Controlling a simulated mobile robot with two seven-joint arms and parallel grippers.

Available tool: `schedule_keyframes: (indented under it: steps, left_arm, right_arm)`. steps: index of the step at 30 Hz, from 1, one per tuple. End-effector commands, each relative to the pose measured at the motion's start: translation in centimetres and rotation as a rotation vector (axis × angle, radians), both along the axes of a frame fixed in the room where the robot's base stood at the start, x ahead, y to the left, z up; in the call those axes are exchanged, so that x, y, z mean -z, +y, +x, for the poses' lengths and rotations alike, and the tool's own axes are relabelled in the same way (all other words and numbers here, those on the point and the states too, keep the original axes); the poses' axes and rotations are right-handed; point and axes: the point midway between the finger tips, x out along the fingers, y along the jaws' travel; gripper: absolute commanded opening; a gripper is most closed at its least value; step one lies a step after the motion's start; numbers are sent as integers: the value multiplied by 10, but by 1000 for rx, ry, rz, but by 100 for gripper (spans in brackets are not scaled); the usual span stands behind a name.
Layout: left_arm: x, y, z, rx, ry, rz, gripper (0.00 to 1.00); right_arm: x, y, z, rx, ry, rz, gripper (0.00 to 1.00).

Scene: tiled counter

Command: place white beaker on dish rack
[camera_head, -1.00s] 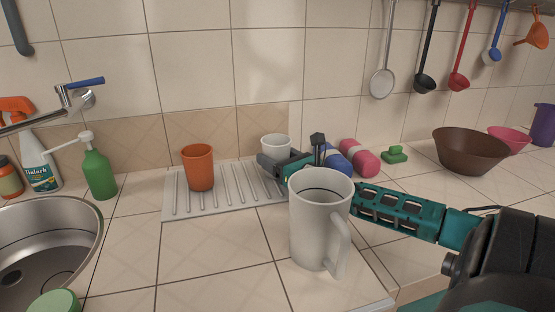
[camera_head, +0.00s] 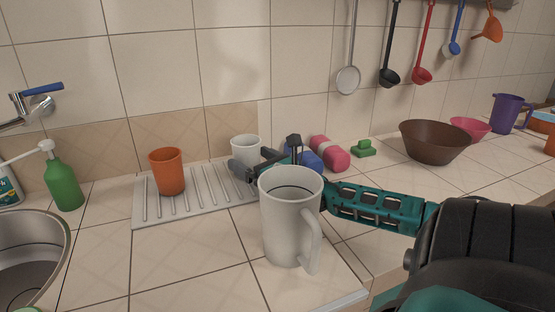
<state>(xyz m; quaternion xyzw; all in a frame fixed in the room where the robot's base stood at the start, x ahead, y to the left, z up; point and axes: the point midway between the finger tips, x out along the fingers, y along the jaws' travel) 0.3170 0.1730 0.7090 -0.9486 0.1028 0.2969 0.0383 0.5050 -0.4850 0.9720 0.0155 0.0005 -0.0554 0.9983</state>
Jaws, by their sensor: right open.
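The white beaker (camera_head: 245,149) stands upright at the back right end of the white ribbed dish rack (camera_head: 139,215). Its base is hidden behind my right gripper (camera_head: 264,160), so I cannot see its contact with the rack. The right gripper is open, with its fingers beside and in front of the beaker's lower part; I cannot tell whether they touch it. An orange cup (camera_head: 167,172) stands on the left part of the rack. My left gripper is out of view.
A large white mug (camera_head: 287,220) stands in front of my right gripper and hides part of it. Blue (camera_head: 310,157) and pink (camera_head: 331,154) rolled items, a green sponge (camera_head: 363,148) and a brown bowl (camera_head: 434,142) lie to the right. A sink (camera_head: 30,262) is at left.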

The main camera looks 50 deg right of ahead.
Motion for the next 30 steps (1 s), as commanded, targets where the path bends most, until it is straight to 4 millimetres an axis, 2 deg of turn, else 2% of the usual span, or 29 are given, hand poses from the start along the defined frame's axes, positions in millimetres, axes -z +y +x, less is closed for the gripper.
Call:
schedule_keyframes:
  steps: [19,24,30]
  left_arm:
    - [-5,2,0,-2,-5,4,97]
    - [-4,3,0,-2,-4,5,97]
    - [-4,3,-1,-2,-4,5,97]
  right_arm:
    - [0,9,-86,1,0,4,96]
    - [-1,11,-97,1,-1,0,96]
    - [-1,11,-99,0,-1,-2,96]
